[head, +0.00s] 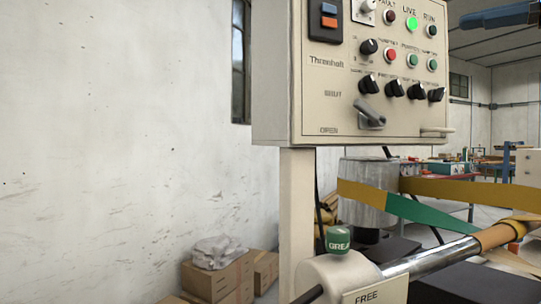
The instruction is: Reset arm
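My gripper does not clearly show in the head view. A dark blue rounded part (500,16) enters at the top right edge; I cannot tell whether it belongs to my arm. The winder's beige control box (320,95) stands on a post in the middle. It carries black knobs, red and green buttons and a grey lever (370,116). The green lamp under LIVE (411,23) is lit. Below right, a shiny roller shaft (430,260) runs from a cream housing (340,275) marked FREE, with a green-capped knob (339,239) on top.
A yellow and green band (405,207) passes a grey metal drum (367,180) right of the post (297,215). Cardboard boxes (218,277) with a crumpled grey bundle (218,250) sit by the white wall (110,130). Benches stand in the right background.

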